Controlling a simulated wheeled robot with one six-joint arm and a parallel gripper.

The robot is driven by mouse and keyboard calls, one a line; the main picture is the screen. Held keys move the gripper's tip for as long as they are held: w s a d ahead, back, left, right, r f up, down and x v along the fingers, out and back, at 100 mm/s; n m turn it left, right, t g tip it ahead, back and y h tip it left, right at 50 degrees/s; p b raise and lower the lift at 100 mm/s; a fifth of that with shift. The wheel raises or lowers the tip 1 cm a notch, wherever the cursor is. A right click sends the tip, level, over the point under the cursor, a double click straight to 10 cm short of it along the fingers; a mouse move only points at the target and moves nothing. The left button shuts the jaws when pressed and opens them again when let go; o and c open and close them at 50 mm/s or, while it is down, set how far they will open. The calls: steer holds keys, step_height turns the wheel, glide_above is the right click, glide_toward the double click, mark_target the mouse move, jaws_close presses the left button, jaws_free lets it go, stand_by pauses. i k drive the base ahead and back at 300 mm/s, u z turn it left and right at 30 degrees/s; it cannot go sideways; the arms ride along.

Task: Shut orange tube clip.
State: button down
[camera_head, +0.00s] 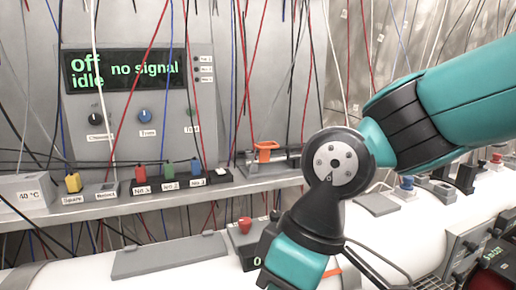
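An orange clip-like piece (265,150) stands upright on a dark grey holder (258,168) on the shelf, left of my arm's joint. It is small, and I cannot tell whether it is open or shut. A second bit of orange (333,272) shows low down beside my arm, mostly hidden behind it. My teal and black arm comes in from the right, bends at the middle and runs down out of the bottom edge. My gripper is not in view.
A panel (135,110) reading "off idle no signal" stands at the back left. Coloured plugs (140,180) line the shelf (110,207). Many thin wires hang across the scene.

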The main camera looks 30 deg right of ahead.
mark_target(267, 154)
steer(key=u, duration=0.8)
steer(key=k, duration=0.6)
steer(key=z, duration=0.95)
steer(key=i, duration=1)
